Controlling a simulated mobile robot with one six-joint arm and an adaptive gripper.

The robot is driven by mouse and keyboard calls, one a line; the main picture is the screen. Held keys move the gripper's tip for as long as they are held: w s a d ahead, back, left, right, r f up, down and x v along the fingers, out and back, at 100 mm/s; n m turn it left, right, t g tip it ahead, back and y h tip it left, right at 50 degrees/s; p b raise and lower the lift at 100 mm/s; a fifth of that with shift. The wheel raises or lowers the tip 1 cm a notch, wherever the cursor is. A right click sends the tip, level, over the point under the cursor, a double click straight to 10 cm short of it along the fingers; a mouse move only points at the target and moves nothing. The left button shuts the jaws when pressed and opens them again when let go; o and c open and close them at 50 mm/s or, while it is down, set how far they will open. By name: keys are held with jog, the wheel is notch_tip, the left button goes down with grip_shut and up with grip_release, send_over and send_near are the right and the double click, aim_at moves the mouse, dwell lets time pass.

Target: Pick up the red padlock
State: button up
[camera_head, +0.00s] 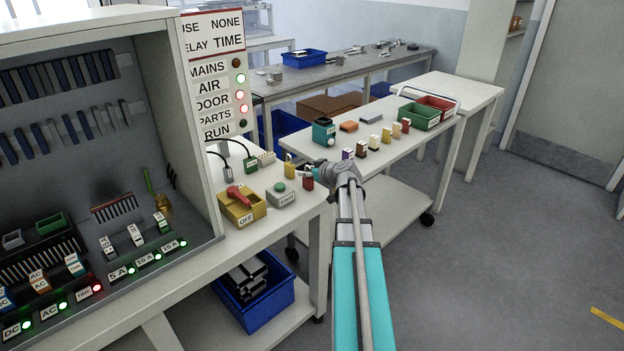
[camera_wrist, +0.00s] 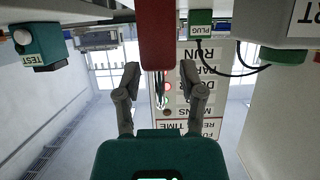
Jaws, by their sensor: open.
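The red padlock (camera_head: 308,183) stands upright near the right edge of the table beside the cabinet. In the wrist view, which looks upside down, the red padlock (camera_wrist: 157,35) fills the top middle, with its thin shackle reaching down between my fingers. My gripper (camera_head: 312,171) is right at the padlock in the head view. In the wrist view my gripper (camera_wrist: 160,72) is open, one finger on each side of the padlock's line with gaps. I see no finger clearly touching it.
A yellow padlock (camera_head: 289,169) stands just left of the red one. A grey box with a green button (camera_head: 281,194) and a yellow box with a red switch (camera_head: 241,206) are close by. A teal tester (camera_head: 324,132) and small blocks stand on the cart (camera_head: 400,147).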

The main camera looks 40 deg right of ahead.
jog(key=shift+c, duration=0.2)
grip_shut()
dwell(0.4)
